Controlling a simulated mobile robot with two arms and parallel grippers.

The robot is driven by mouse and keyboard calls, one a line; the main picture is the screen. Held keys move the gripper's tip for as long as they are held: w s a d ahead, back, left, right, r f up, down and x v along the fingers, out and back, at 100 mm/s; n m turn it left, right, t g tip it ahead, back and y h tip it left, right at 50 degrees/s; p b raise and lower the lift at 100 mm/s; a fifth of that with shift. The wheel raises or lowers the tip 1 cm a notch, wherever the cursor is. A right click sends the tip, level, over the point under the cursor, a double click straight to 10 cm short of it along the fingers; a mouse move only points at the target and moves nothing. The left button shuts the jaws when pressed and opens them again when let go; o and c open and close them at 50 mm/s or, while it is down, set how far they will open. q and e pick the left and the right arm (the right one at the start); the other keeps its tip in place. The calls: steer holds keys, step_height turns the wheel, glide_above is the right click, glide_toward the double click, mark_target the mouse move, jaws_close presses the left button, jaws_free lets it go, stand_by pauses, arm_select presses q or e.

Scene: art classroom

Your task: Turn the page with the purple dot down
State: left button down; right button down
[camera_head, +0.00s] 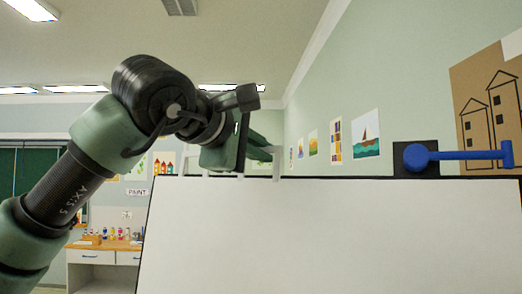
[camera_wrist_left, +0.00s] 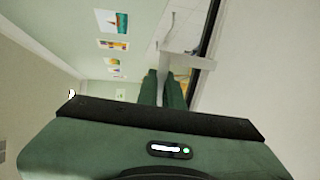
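A large blank white page (camera_head: 330,235) fills the lower part of the head view, with a dark edge along its top. White ring-like holders stand on that top edge; one (camera_head: 277,165) is beside my left gripper (camera_head: 265,148). In the left wrist view, the green fingers of my left gripper (camera_wrist_left: 163,82) are apart with a narrow gap, and a white holder (camera_wrist_left: 187,61) is just beyond their tips. I see nothing clearly clamped between them. No purple dot shows in either view. My right gripper is out of view.
A blue lever (camera_head: 460,155) with a round hub on a dark plate (camera_head: 405,160) rises at the top right of the board. A wooden-topped counter (camera_head: 105,244) with small paint bottles is behind at left. Pictures hang on the wall.

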arm_select(q)
steer(key=shift+s+a+b, duration=0.4)
steer(key=shift+s+b, duration=0.05)
steer(key=shift+s, duration=0.1)
steer(key=shift+s+a, duration=0.15)
steer(key=shift+s, duration=0.2)
steer(key=f+b+v, duration=0.1)
steer(key=b+v, duration=0.1)
steer(key=v, duration=0.5)
steer(key=shift+s, duration=0.25)
steer(key=shift+a, duration=0.15)
steer(key=shift+b, duration=0.35)
